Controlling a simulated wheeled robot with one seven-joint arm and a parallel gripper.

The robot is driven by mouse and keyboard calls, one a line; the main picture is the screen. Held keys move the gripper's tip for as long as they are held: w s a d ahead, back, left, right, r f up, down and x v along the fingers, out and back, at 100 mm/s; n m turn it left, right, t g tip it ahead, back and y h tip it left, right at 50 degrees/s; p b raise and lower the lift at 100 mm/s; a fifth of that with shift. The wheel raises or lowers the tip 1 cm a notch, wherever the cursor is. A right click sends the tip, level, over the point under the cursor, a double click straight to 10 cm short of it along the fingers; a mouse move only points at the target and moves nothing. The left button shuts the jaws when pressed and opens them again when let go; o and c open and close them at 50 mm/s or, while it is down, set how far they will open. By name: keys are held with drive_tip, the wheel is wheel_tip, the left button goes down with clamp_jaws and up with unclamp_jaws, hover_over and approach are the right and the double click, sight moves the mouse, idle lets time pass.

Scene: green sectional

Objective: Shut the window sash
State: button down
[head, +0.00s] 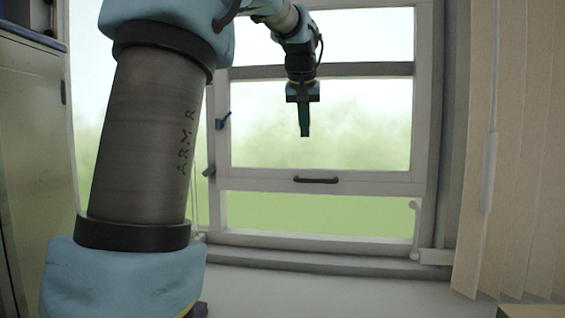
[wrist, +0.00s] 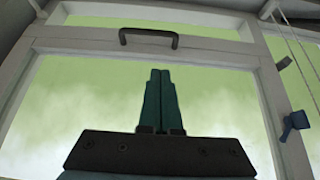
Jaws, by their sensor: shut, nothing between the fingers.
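The window sash (head: 366,183) is a white frame with a dark bar handle (head: 316,180) on its bottom rail. In the head view it is raised, with an open gap showing green between its bottom rail and the sill (head: 300,262). My gripper (head: 304,134) points down in front of the sash glass, above the handle and apart from it. The wrist view shows my gripper (wrist: 160,72) with its two dark green fingers together and empty. The handle (wrist: 148,35) appears beyond the fingertips there, on the sash rail (wrist: 200,55).
Pale vertical blinds (head: 520,150) hang at the right. A grey cabinet (head: 35,150) stands at the left. The space before the lower window looks clear.

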sight(305, 153)
drive_tip(key=p+x, duration=0.1)
drive_tip(key=x, duration=0.2)
drive_tip(key=p+x, duration=0.1)
drive_tip(key=x, duration=0.2)
drive_tip(key=w+p+x, duration=0.1)
drive_tip(key=x, duration=0.2)
drive_tip(key=shift+w, duration=0.25)
drive_tip(key=f, duration=0.2)
drive_tip(key=s+f, duration=0.1)
drive_tip(key=f, duration=0.1)
drive_tip(key=shift+a+p, duration=0.15)
drive_tip(key=shift+p, duration=0.25)
